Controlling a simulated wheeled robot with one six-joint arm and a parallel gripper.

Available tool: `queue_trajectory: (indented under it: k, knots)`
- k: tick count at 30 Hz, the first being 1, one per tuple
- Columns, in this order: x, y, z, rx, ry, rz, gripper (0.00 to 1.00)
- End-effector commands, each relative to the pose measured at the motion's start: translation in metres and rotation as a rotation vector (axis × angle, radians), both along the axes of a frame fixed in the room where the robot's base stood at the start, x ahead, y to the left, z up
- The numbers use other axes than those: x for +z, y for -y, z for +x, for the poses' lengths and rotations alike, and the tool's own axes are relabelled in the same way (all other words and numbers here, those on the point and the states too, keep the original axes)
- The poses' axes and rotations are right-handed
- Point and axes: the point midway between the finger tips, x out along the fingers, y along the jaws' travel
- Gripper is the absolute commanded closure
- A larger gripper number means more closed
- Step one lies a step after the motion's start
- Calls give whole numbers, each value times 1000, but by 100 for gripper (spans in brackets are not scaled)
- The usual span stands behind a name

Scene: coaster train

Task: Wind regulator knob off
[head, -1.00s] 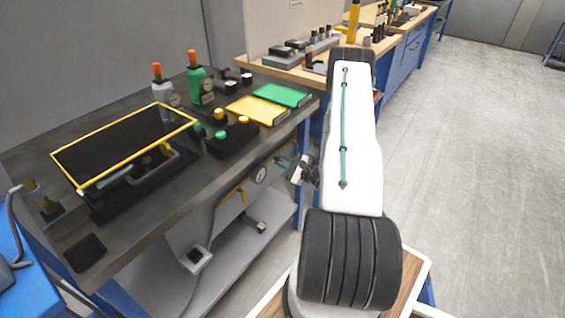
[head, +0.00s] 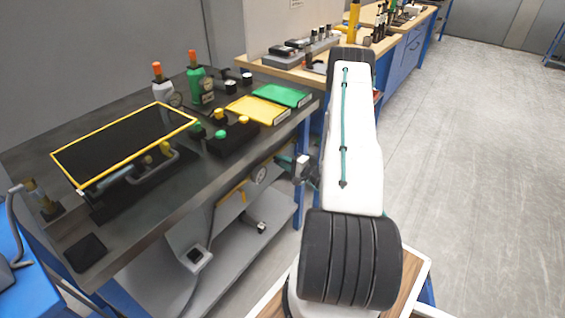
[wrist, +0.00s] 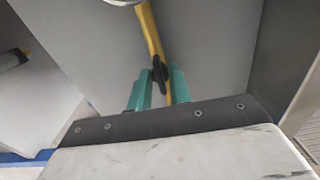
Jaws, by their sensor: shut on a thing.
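The regulator knob (wrist: 160,73) is a small black piece on a yellow pipe (wrist: 151,28) in the wrist view. My gripper (wrist: 159,84) has its two teal fingers on either side of the knob and is shut on it. The round pressure gauge (head: 260,174) shows under the bench edge in the head view; a pale round edge is cut off at the top of the wrist view. In the head view my gripper (head: 284,160) is beside the gauge, its fingers small and partly dark. I cannot make out the knob there.
The dark workbench (head: 195,175) overhangs this spot and carries a yellow-framed panel (head: 120,145), bottles and trays. A grey lower shelf (head: 265,235) lies beneath. Grey panels flank the pipe in the wrist view. Open floor (head: 480,180) lies to the right.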

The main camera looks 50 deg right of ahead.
Motion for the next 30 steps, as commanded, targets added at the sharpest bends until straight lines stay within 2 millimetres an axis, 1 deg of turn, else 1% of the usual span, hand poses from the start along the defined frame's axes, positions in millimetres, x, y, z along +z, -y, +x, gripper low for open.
queue_trajectory:
  k: [7,19,20,21,22,30]
  knots:
    - [-1,-1,-1,1,2,-46,100]
    - [-2,-1,-1,1,1,-52,100]
    - [-2,-1,-1,1,1,-51,77]
    - [-2,-1,-1,1,1,-51,66]
    - [-1,-1,-1,1,1,-51,58]
    - [-1,0,-1,0,3,-53,58]
